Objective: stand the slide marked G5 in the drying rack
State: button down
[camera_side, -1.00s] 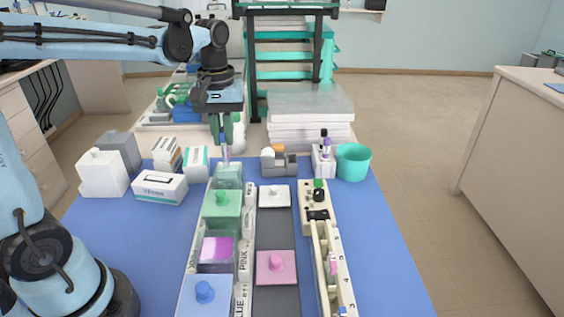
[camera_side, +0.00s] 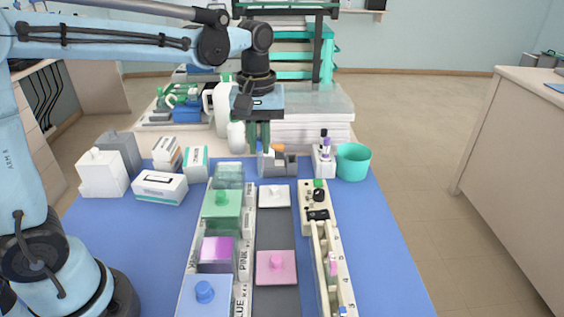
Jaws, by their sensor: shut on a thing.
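My gripper (camera_side: 259,149) points straight down near the back of the blue mat and is shut on a thin, pale slide. The slide is hard to make out against the grey holder behind it, and its mark cannot be read. A long beige rack with numbered slots (camera_side: 322,238), apparently the drying rack, runs towards the camera at the right. Pink- and blue-ended slides stand in it. My gripper is up and to the left of this rack, apart from it. The clear green-tinted jar (camera_side: 229,175) is to the left of my gripper.
Staining jars run down the left: one with a green lid (camera_side: 222,203), a purple one (camera_side: 217,249) and one with a blue lid (camera_side: 205,295). White (camera_side: 274,196) and pink (camera_side: 276,267) lids lie on the dark strip. A grey holder (camera_side: 279,168) and teal cup (camera_side: 353,162) stand behind.

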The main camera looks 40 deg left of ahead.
jog(key=d+f, duration=0.2)
jog(key=d, duration=1.4)
jog(key=shift+w+d+f, duration=0.1)
jog(key=shift+d+f, duration=0.05)
jog(key=shift+f, duration=1.75)
jog(key=shift+w+d+f, duration=0.1)
jog(key=shift+f, duration=1.8)
jog(key=shift+f, duration=0.3)
jog(key=c, duration=1.1)
grip_release()
jog(key=shift+o, duration=0.2)
notch_tip(320, 180, up, 12)
